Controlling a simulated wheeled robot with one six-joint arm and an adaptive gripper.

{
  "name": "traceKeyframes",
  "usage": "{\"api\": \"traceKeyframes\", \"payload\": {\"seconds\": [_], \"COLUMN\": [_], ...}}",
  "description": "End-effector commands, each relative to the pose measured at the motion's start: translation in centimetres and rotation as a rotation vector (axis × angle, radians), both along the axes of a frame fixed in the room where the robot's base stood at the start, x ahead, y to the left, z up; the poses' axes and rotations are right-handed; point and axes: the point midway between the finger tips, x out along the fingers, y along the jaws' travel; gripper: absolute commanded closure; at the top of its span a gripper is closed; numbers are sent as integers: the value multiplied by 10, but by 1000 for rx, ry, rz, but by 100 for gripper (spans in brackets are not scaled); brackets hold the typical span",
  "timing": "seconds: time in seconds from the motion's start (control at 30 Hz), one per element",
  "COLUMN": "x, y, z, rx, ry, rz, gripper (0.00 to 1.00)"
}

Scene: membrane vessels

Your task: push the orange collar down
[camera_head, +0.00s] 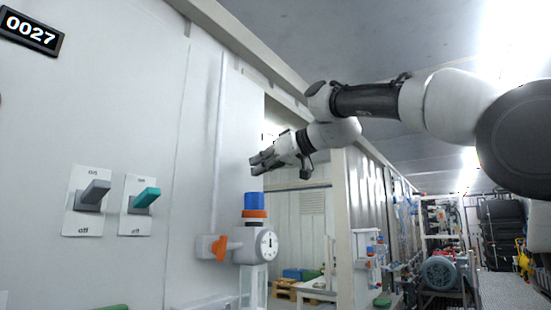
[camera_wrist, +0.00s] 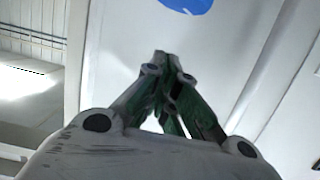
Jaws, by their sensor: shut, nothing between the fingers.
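The orange collar (camera_head: 254,213) is a ring around the vertical stem of a white valve fitting, just under a blue cap (camera_head: 254,199). My gripper (camera_head: 256,166) is above the blue cap in the head view, its fingers pointing left toward the wall. A gap shows between the fingers and the cap. In the wrist view the fingertips (camera_wrist: 161,56) meet, with nothing held. The collar does not show in the wrist view.
Below the collar are a round white gauge (camera_head: 266,244) and an orange lever (camera_head: 218,247). A grey switch (camera_head: 93,195) and a teal switch (camera_head: 146,198) are on the left wall. The wrist view shows a blue round patch (camera_wrist: 187,4) on a pale surface.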

Motion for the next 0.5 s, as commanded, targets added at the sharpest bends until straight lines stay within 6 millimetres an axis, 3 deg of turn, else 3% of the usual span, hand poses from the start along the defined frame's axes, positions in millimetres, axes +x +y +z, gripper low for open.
{"api": "traceKeyframes", "payload": {"seconds": [0.23, 0.5], "x": [1, 1], "y": [2, 2], "z": [-32, -40], "rx": [0, 1], "ry": [0, -1], "rz": [-1, -1], "gripper": [100, 100]}}
